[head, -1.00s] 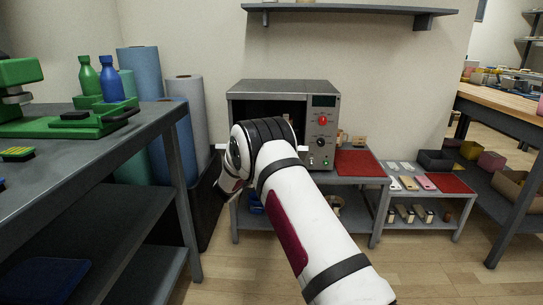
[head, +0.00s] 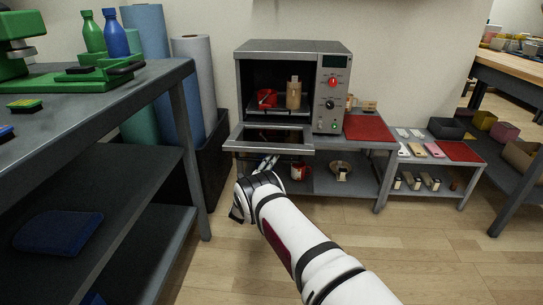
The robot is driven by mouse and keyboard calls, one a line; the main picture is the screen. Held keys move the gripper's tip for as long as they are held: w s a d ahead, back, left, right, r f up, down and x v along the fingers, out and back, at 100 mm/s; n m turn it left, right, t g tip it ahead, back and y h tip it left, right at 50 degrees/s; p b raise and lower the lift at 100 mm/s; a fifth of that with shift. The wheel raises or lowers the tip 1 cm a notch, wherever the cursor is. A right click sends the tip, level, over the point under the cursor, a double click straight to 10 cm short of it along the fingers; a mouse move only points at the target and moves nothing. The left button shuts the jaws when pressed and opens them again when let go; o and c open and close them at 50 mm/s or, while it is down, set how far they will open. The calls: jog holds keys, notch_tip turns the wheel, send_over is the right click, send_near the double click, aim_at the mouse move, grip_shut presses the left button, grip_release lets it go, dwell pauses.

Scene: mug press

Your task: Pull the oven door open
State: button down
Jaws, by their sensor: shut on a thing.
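The oven (head: 290,47) is a grey metal box with a dark cavity, standing on a grey table. Its door (head: 235,131) is hinged along the bottom and lies folded down and outward, with the cavity in plain view. My gripper (head: 268,162) is just below the door's front edge, partly hidden by my wrist and the door. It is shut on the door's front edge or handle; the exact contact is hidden. Inside the oven, a red mug (head: 266,97) and a tan container (head: 293,96) stand on a rack.
A control panel (head: 332,95) with a red knob is on the oven's right side. A red mat (head: 368,128) lies beside it. A red-and-white mug (head: 298,171) is on the shelf below. A dark workbench (head: 120,97) stands close on the left. Open floor lies in front.

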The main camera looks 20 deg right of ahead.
jog(key=shift+f, duration=0.6)
jog(key=c, duration=1.6)
grip_release()
jog(key=v, duration=1.2)
jog(key=shift+w+f, duration=0.15)
jog(key=shift+f, duration=0.1)
